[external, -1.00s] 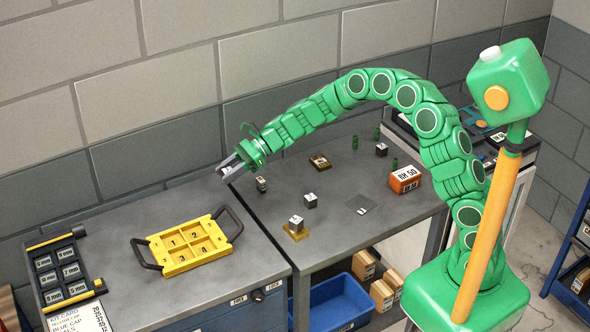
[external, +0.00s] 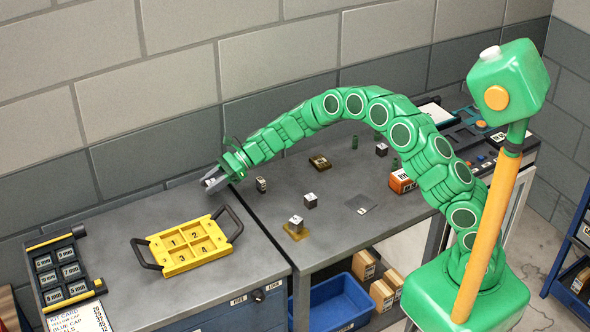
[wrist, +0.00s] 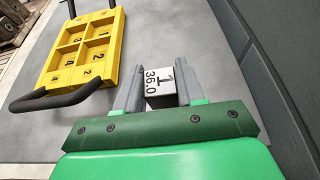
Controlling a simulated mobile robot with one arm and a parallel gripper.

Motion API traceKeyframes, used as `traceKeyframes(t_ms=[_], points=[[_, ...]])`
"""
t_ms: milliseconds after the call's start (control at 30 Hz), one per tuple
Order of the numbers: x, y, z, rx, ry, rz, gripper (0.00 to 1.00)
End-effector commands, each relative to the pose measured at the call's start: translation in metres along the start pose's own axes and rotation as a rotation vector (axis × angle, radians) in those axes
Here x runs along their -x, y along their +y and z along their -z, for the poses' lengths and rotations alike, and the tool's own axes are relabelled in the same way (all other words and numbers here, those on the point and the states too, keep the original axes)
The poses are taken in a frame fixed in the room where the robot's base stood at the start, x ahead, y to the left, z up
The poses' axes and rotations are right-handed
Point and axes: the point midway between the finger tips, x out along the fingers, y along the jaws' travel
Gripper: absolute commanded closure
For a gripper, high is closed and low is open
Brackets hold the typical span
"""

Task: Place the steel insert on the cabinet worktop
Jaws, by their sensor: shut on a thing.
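The steel insert (wrist: 160,90), a small block with a white top label reading "1 36.0", sits between the jaws of my gripper (wrist: 158,84) in the wrist view. In the external view my gripper (external: 209,183) is shut on it over the back right part of the cabinet worktop (external: 110,219); the insert is small and partly hidden by the jaws there. The grey worktop (wrist: 150,40) also shows beneath the jaws in the wrist view. I cannot tell how large the gap under the insert is.
A yellow four-pocket tray (external: 152,239) with black handles lies on the worktop, left of my gripper. A dark size rack (external: 75,289) stands at the left end. The neighbouring bench (external: 340,240) carries several small blocks and an orange box (external: 402,183). The wall is close behind.

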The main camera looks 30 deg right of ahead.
Motion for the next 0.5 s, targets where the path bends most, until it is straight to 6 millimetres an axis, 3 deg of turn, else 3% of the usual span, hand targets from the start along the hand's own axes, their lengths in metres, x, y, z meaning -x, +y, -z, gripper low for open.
traceKeyframes(t_ms=[233,500], points=[[-0.012,-0.002,0.026,-0.001,0.000,0.000,1.00],[-0.013,-0.002,0.029,0.001,-0.001,0.001,1.00]])
